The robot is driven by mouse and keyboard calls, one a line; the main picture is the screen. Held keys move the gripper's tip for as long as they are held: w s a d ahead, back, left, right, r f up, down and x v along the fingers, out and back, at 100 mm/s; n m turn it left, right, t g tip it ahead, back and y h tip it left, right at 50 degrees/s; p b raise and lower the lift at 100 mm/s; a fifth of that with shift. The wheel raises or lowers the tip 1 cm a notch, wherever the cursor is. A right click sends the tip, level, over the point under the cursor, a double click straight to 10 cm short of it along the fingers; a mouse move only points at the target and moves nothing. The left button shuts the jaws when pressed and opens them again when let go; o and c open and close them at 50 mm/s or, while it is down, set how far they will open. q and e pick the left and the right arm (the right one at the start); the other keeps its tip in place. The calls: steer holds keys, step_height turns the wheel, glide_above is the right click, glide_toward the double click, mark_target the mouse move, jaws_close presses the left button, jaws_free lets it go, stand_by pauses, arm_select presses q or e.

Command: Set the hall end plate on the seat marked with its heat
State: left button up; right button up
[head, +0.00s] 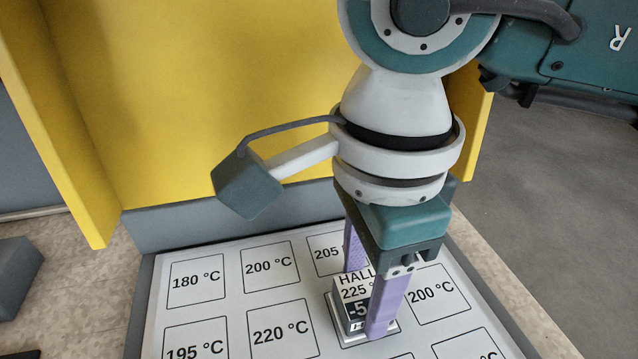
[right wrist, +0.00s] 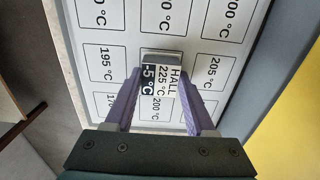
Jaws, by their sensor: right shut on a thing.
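The hall end plate (head: 350,292) is a small block with a metallic foot, labelled "HALL 225 °C" with "-5 °C" on a dark band. It also shows in the right wrist view (right wrist: 162,72). My right gripper (head: 366,303) is shut on it, one lilac finger on each side. The plate is upright over the seat board (head: 222,322), right of the 220 °C seat (head: 281,331); it covers the marking beneath. I cannot tell whether it touches the board. My left gripper is not in view.
Other printed seats include 180 °C (head: 197,282), 200 °C (head: 270,268), 195 °C (head: 195,341), a partly covered 205 °C (head: 326,253) and another 200 °C (head: 431,292). They look empty. A grey rim and yellow wall (head: 200,100) stand behind the board.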

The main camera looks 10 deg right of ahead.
mark_target(365, 292)
steer(key=shift+f, duration=0.2)
steer(key=o, duration=1.3)
steer(key=shift+o, duration=0.2)
step_height(365, 292, up, 12)
steer(key=shift+r, duration=0.25)
